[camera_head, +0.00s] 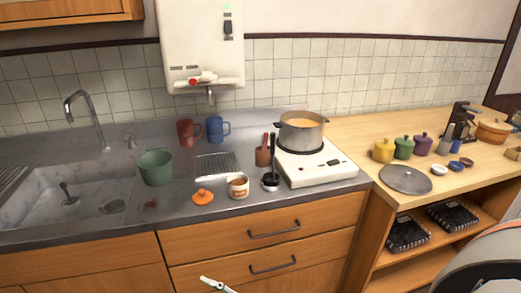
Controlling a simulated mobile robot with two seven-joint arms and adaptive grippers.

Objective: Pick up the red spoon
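Two thin red handles (265,141) stand upright in a brown cup (262,157) on the counter, left of the stove. One may be the red spoon, but the lower ends are hidden in the cup, so I cannot tell. A black ladle (272,178) stands in a small dark holder just in front of the cup. Neither of my grippers can be made out in the head view. A small white part (215,284) shows at the bottom edge, and I cannot tell what it belongs to.
A pot (301,133) sits on the white stove (318,166). A labelled can (238,186), an orange lid (203,197) and a wire rack (216,164) are near the cup. A green pot (156,167) stands by the sink. A grey lid (405,179) lies on the wooden counter.

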